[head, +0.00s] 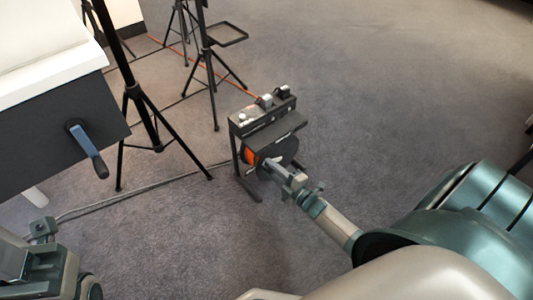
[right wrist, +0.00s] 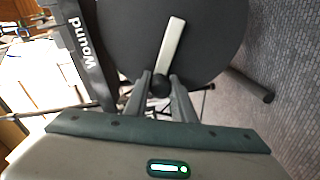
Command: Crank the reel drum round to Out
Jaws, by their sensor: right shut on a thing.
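The reel drum (right wrist: 125,35) is a dark disc with orange cable (head: 247,155) showing at its side, in a black floor stand (head: 236,150). A pale crank arm (right wrist: 170,50) on its face slants down to a dark round knob (right wrist: 160,84). My right gripper (head: 273,165) is shut on this knob; its fingers also show either side of it in the right wrist view (right wrist: 161,90). A stand post (right wrist: 78,45) left of the drum reads "Wound". I cannot read an "Out" mark. My left gripper (head: 42,230) is at the lower left, far from the reel; its jaws are unclear.
A white-topped desk (head: 50,75) with a blue-handled crank (head: 84,143) on its dark side stands at the left. Black tripods (head: 150,125) stand between it and the reel. An orange cable (head: 235,87) and a grey cable cross the carpet. Floor right of the reel is clear.

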